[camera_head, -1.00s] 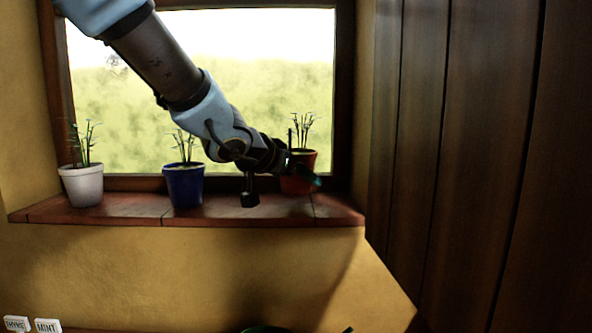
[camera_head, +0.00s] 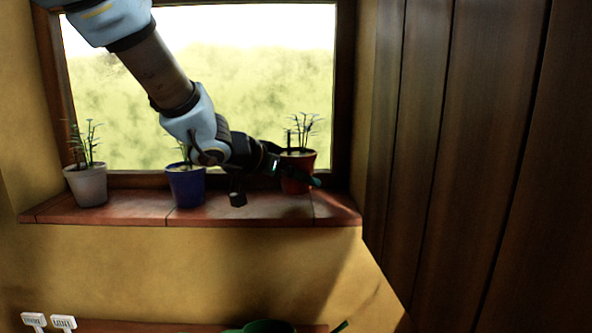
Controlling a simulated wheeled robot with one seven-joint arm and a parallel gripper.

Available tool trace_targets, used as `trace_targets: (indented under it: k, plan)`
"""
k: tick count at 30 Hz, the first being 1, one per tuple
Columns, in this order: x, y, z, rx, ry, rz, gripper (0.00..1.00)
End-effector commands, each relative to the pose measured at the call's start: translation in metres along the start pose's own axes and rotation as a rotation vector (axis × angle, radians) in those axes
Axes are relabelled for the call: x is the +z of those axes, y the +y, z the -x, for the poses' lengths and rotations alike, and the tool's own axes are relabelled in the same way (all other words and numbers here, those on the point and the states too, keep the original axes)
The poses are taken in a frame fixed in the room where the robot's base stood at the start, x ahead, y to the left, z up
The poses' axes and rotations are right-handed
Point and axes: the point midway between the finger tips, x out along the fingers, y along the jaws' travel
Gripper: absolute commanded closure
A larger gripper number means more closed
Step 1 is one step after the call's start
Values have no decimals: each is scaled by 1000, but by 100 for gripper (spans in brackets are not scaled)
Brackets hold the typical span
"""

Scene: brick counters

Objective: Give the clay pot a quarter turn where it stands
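The clay pot (camera_head: 300,163) is reddish-brown and stands upright at the right end of the brick windowsill, with a thin-leaved green plant in it. My gripper (camera_head: 295,178) reaches in from the left at the pot's height. One dark finger with a teal tip crosses the front of the pot's lower half. A small part of the gripper shows at the pot's left side. The far side of the pot is hidden, so I cannot tell whether the fingers press on it.
A blue pot (camera_head: 186,187) stands left of my gripper, its plant partly behind my arm. A white pot (camera_head: 87,186) stands at the sill's left end. The brick sill (camera_head: 120,212) has bare room between the pots. Below are white labels (camera_head: 62,322) and a green object (camera_head: 268,327).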

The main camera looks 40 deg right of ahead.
Motion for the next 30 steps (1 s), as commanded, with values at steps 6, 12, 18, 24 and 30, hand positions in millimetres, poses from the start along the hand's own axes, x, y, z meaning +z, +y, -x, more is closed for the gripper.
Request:
trace_targets:
  k: [6,12,18,24,30]
  plan:
    - [-3,-1,1,57,1,-30,100]
    - [-3,-1,2,117,1,-61,100]
    - [-4,0,1,191,2,-102,100]
    - [8,1,-4,219,1,-117,100]
    - [16,0,-9,217,2,-117,100]
